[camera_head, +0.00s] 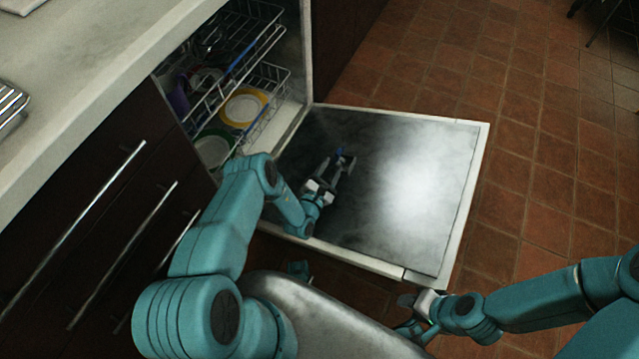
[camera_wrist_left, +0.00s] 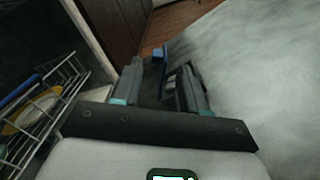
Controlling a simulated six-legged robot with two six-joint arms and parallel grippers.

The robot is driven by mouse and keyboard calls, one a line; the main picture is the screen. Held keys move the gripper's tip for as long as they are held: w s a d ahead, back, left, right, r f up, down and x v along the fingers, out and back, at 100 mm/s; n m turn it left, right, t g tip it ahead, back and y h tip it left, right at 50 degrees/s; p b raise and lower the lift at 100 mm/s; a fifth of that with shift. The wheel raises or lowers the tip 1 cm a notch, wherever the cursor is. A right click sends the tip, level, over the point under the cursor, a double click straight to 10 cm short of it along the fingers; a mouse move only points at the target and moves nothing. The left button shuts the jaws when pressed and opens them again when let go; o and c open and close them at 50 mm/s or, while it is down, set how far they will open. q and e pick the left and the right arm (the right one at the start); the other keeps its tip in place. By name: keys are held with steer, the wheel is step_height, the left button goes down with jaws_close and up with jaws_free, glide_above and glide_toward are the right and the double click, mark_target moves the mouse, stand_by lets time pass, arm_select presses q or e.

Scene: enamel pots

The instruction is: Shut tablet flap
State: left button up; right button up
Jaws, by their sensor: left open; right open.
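The dishwasher door (camera_head: 430,135) lies open and flat, its inner face up. A small blue piece (camera_head: 339,152) shows on it beside my left fingertips; I cannot tell if it is the tablet or the tablet flap. In the left wrist view the blue piece (camera_wrist_left: 158,55) lies just beyond and between the fingers, with an upright blue-grey edge. My left gripper (camera_head: 335,167) is open just over the door and also shows in the left wrist view (camera_wrist_left: 157,78). My right gripper (camera_head: 418,313) is open and empty near the door's front corner. The dispenser's cup is mostly hidden by the fingers.
Dishwasher racks (camera_head: 262,82) with plates and a yellow-rimmed dish (camera_head: 262,97) stand left of the door. The counter (camera_head: 110,50) and drawers (camera_head: 110,215) run along the left.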

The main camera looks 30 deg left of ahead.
arm_select(q)
steer(key=s, duration=0.3)
steer(key=s+p, duration=0.1)
steer(key=s, duration=0.5)
steer(key=shift+s+d+p, duration=0.1)
steer(key=shift+d+p, duration=0.2)
steer(key=shift+p, duration=0.1)
